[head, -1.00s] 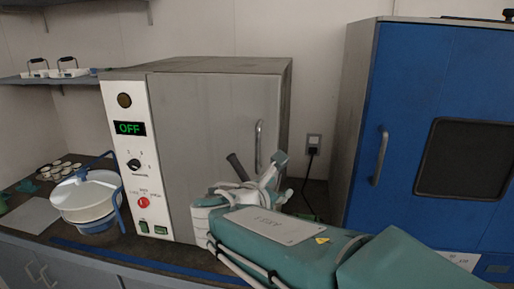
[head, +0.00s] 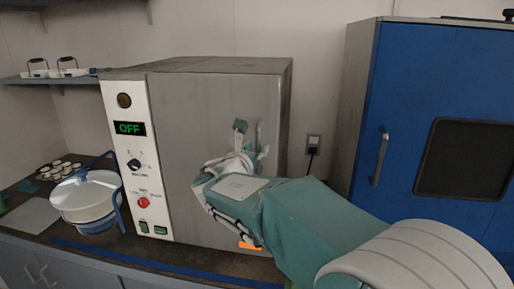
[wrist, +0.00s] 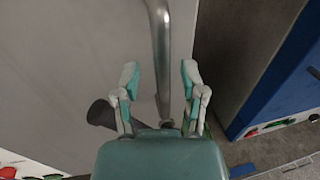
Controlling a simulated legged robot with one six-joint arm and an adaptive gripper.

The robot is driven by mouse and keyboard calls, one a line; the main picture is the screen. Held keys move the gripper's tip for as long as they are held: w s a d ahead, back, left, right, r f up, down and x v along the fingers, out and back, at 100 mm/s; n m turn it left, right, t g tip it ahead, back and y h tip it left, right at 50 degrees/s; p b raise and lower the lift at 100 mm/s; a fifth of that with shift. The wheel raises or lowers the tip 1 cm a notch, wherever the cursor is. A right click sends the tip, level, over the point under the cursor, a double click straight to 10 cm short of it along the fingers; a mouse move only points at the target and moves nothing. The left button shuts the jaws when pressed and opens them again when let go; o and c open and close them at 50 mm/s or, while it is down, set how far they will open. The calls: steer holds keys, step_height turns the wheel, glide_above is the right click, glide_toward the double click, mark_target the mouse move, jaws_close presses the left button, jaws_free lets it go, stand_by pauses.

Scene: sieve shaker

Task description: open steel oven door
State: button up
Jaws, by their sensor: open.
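The steel oven (head: 215,90) stands on the counter with its grey door shut. Its control panel (head: 133,165) at the left reads OFF. The vertical door handle (head: 260,137) is near the door's right edge, partly hidden by my gripper (head: 250,138). In the wrist view the handle (wrist: 160,45) is a curved metal bar running down between the open fingers of my gripper (wrist: 160,76). The fingers stand on either side of it with gaps, and neither visibly touches it.
A blue cabinet (head: 425,75) with a dark window stands to the right. A white lidded pot (head: 88,193) stands on the counter at the left, near a tray of small cups (head: 58,170). A wall socket (head: 313,143) is behind.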

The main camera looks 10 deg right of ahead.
steer(key=shift+w+d, duration=0.25)
steer(key=shift+w, duration=0.15)
jaws_close()
steer(key=shift+s, duration=0.1)
